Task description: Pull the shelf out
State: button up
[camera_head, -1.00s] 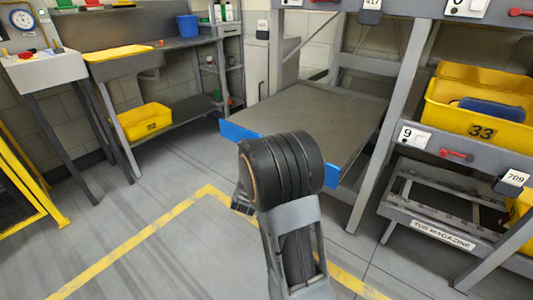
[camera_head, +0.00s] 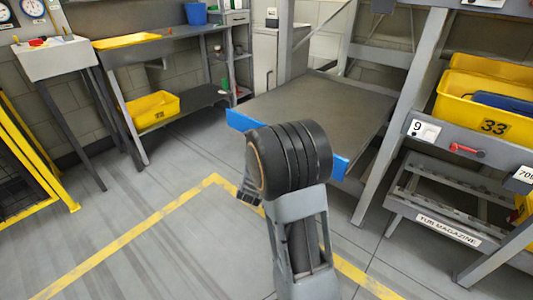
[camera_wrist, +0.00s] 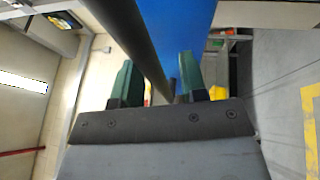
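The shelf (camera_head: 315,108) is a flat grey board with a blue front edge (camera_head: 243,121), standing low in the rack in the head view. My dark wrist covers the middle of that front edge. In the wrist view, my gripper (camera_wrist: 157,62) shows two green fingers spread apart. A blue panel (camera_wrist: 182,28), seemingly the shelf's front edge, and a dark bar run down between and beyond the fingers. I see no finger clearly pressed on the panel; contact cannot be told.
A grey rack post (camera_head: 398,120) stands right of the shelf. Further right are a yellow bin marked 33 (camera_head: 462,118) and a low tub magazine frame (camera_head: 447,229). A workbench with a yellow bin (camera_head: 152,108) stands at the back left. The floor in front, with a yellow line, is clear.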

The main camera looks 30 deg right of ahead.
jog(key=p+v, duration=1.1)
jog(key=v, duration=0.2)
jog(key=shift+s+a, duration=0.15)
jog(key=shift+a, duration=0.1)
dwell(0.4)
